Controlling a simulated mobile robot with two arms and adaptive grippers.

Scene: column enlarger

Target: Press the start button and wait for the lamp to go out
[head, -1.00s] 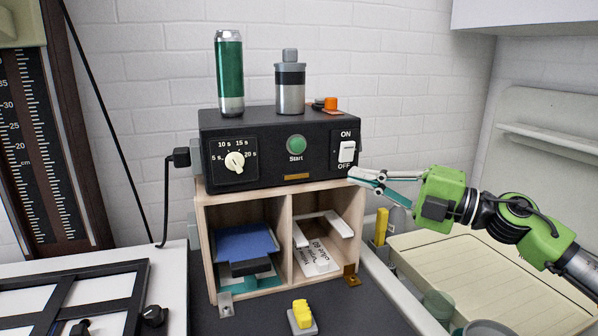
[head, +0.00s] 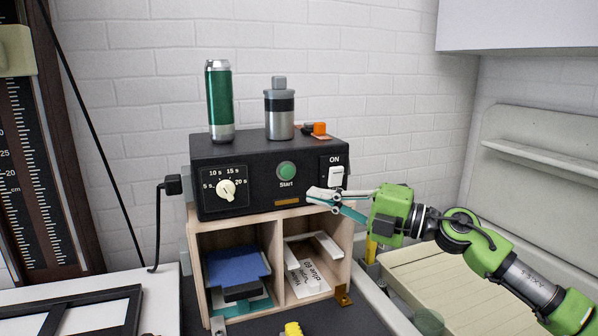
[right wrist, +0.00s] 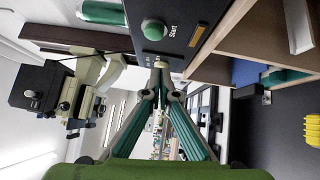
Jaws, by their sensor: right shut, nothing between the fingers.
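The black timer box (head: 222,150) stands on a wooden two-bay shelf. Its round green Start button (head: 286,171) is in the middle of the front face and also shows in the right wrist view (right wrist: 153,29). A dial (head: 226,190) is left of it and a white ON/OFF switch (head: 336,177) right of it. My right gripper (head: 312,194) is shut and empty, in front of the box, below and right of the button and apart from it. In the right wrist view its closed fingertips (right wrist: 160,66) lie just below the button. No lit lamp is clear to me. My left gripper is out of view.
A green can (head: 220,105) and a grey metal canister (head: 280,112) stand on the box, with a small orange item (head: 320,129) near its right end. The wooden shelf (head: 278,250) below holds a blue item and white frames. A ribbed tray (head: 420,262) lies at right.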

